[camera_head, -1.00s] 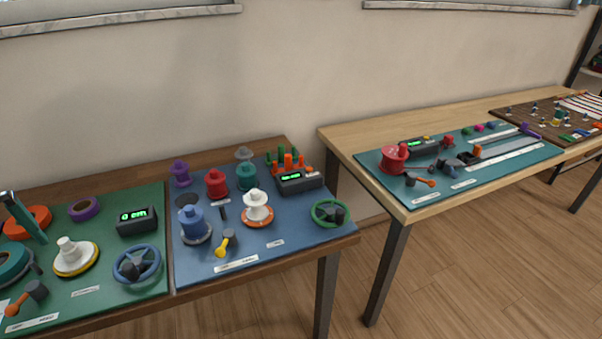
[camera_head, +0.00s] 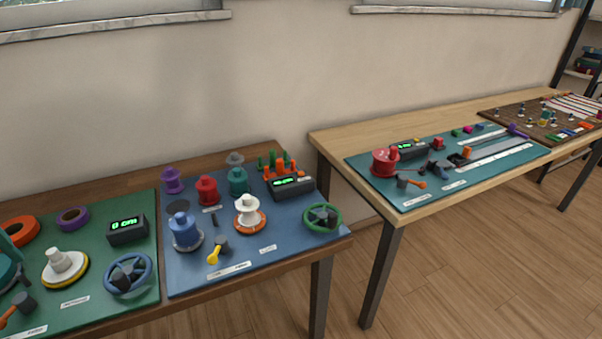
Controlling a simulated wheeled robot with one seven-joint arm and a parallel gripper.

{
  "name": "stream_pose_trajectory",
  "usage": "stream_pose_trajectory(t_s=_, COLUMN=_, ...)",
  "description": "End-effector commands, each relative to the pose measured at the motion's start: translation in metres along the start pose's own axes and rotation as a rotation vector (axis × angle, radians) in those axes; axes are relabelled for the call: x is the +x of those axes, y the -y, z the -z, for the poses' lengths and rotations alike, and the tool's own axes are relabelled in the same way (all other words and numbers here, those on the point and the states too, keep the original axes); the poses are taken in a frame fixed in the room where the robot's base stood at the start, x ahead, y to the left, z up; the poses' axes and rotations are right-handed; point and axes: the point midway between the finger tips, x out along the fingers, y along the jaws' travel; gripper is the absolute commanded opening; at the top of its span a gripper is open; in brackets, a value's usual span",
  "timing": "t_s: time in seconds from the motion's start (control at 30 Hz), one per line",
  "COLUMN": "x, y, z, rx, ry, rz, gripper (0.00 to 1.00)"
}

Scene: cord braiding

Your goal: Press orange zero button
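No part is clearly readable as the orange zero button. Orange parts in view include a small orange block (camera_head: 466,153) on the teal board (camera_head: 400,195) of the right table and an orange-tipped lever (camera_head: 418,184) near that board's front left. A black counter with green digits (camera_head: 408,149) stands at the back of this board, with a small yellow piece (camera_head: 417,140) behind it. More counters stand on the blue board (camera_head: 291,187) and the green board (camera_head: 127,229). Labels are too small to read. My gripper is not in view.
The left table (camera_head: 335,243) carries spools, handwheels and levers on its boards. The right table (camera_head: 345,132) stands apart from it, with a floor gap between. A brown board (camera_head: 510,118) with small parts lies at the far right. Wooden floor (camera_head: 480,270) is clear in front.

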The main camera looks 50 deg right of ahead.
Motion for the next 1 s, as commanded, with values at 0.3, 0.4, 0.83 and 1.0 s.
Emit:
stream_pose_trajectory(t_s=0.3, x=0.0, y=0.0, z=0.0, rx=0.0, ry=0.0, rz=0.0, gripper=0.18)
stream_pose_trajectory(t_s=0.4, x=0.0, y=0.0, z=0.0, rx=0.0, ry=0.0, rz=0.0, gripper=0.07)
stream_pose_trajectory(t_s=0.83, x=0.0, y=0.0, z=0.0, rx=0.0, ry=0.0, rz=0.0, gripper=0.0)
stream_pose_trajectory(t_s=1.0, x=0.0, y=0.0, z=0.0, rx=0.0, ry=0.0, rz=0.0, gripper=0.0)
